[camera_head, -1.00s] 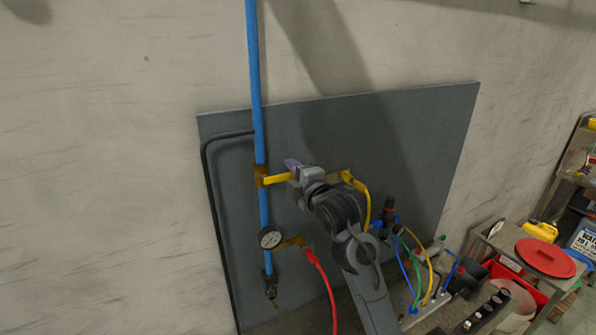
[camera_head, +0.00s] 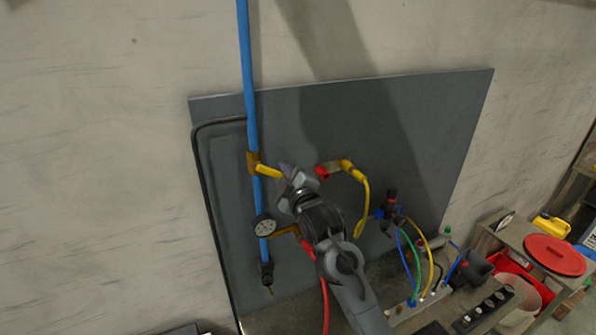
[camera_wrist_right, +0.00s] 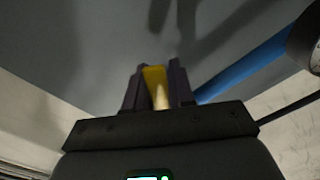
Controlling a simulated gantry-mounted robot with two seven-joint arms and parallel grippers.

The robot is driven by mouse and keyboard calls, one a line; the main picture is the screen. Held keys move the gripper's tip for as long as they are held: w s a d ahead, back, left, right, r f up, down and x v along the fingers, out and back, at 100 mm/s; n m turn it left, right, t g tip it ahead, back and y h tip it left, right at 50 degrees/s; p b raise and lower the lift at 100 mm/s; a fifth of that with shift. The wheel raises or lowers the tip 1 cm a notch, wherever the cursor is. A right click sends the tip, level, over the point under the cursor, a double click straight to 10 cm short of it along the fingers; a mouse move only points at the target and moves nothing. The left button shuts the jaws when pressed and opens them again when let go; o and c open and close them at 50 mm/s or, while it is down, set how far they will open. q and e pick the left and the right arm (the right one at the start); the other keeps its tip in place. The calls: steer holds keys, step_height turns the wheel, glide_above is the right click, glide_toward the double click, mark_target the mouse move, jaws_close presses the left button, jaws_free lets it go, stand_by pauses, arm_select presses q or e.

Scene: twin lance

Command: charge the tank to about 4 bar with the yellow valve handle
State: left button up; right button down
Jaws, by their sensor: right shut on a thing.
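The yellow valve handle (camera_head: 268,171) sits on a brass valve (camera_head: 252,162) on the upright blue pipe (camera_head: 247,80). It slants slightly down to the right. My right gripper (camera_head: 286,179) is shut on the handle's outer end. In the right wrist view, the handle (camera_wrist_right: 155,85) lies between the two fingers. The round pressure gauge (camera_head: 264,226) is below the valve on the pipe; its needle is too small to read. The gauge also shows cut off in the right wrist view (camera_wrist_right: 311,42). My left gripper is not in view. I cannot identify the tank.
A grey panel (camera_head: 420,110) stands behind the pipe. A red fitting (camera_head: 323,171) with a yellow hose (camera_head: 365,195) is just right of my gripper. A red hose (camera_head: 325,300) runs below my arm. A cart with a red lid (camera_head: 555,254) stands at the right.

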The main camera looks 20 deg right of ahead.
steer(key=shift+f, duration=0.1)
stand_by(0.4)
steer(key=c, duration=1)
jaws_free()
steer(key=shift+c, duration=0.2)
steer(key=shift+s, duration=0.1)
steer(key=s+d+b, duration=0.1)
steer(key=s+b, duration=0.2)
steer(key=s, duration=0.7)
steer(key=shift+s, duration=0.3)
steer(key=shift+f, duration=0.1)
